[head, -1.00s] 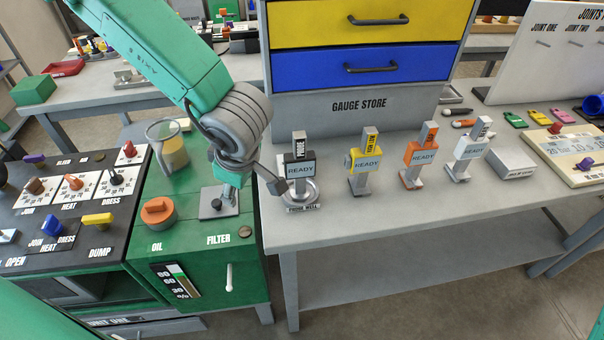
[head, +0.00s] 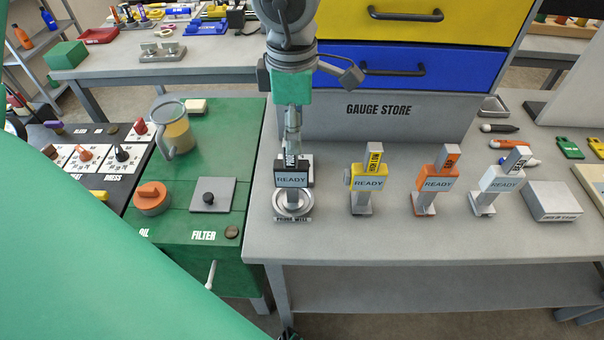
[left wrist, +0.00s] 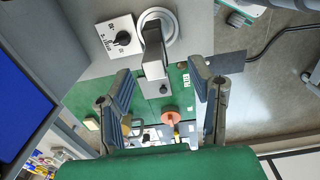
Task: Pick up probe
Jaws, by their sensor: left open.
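A black-bodied probe with a READY display (head: 292,179) stands upright in a round metal probe well (head: 293,205) on the grey bench. My left gripper (head: 292,140) is directly above and behind the probe, pointing down, and hides part of its top. In the left wrist view the fingers of my left gripper (left wrist: 160,72) are spread wide. The dark probe (left wrist: 156,52) shows between and beyond the fingertips, with the round well (left wrist: 160,24) behind it. I see no grip on it.
Yellow (head: 367,180), orange (head: 436,182) and white (head: 499,182) READY gauges stand in a row to the right. The gauge store drawers (head: 400,66) rise behind. A green cabinet (head: 180,235) with an orange knob (head: 152,197) and a jug (head: 175,130) is left.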

